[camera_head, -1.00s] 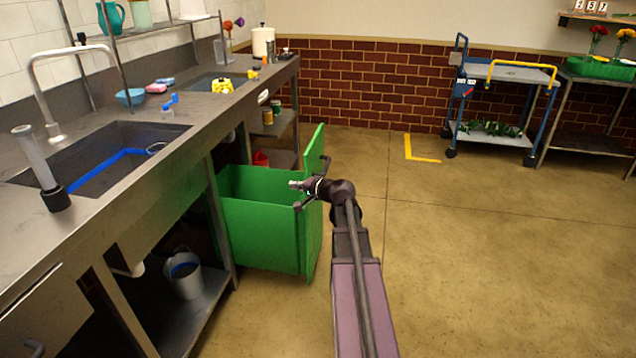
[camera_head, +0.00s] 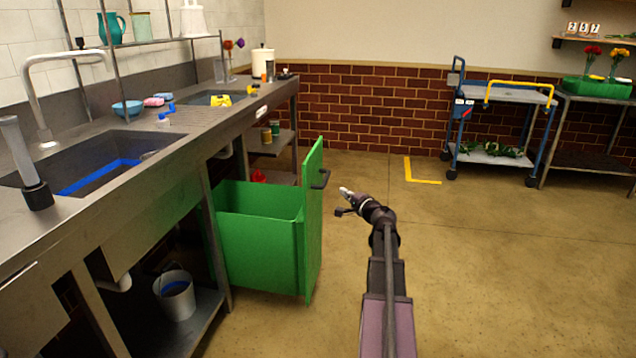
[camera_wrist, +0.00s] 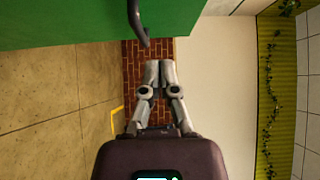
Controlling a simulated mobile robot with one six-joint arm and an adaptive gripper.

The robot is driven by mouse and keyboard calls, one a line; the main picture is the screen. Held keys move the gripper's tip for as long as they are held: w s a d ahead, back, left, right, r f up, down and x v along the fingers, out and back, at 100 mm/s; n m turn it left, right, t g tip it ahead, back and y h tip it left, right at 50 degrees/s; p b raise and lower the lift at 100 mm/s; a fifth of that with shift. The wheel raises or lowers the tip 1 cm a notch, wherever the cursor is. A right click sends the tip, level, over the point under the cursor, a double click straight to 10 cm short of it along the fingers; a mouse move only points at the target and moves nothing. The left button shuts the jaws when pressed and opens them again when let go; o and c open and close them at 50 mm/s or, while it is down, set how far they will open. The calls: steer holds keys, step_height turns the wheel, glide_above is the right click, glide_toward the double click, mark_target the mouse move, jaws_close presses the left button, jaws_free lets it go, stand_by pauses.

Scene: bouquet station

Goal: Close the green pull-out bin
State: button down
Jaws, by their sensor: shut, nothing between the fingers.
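The green pull-out bin (camera_head: 262,240) stands pulled out from under the steel counter. Its taller front panel (camera_head: 313,222) faces right and carries a dark bar handle (camera_head: 320,179) near the top. In the wrist view the green panel (camera_wrist: 60,22) fills the upper left, with the handle (camera_wrist: 138,20) hanging from it. My gripper (camera_head: 345,192) is to the right of the front panel, apart from the handle. In the wrist view its fingertips (camera_wrist: 159,72) are together and empty, below the handle's end.
The steel counter (camera_head: 130,165) with two sinks runs along the left. A grey bucket (camera_head: 175,295) stands on the shelf under it. A blue cart (camera_head: 500,125) stands at the back right. The floor (camera_head: 490,260) right of the bin is clear.

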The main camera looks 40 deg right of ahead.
steer(key=shift+w, duration=0.2)
glide_toward(311, 176)
steer(key=w+d, duration=0.4)
steer(key=shift+w+a+f, duration=0.15)
steer(key=shift+w+a, duration=1.35)
steer(key=shift+w, duration=0.05)
steer(key=shift+d, duration=0.25)
steer(key=shift+a, duration=0.2)
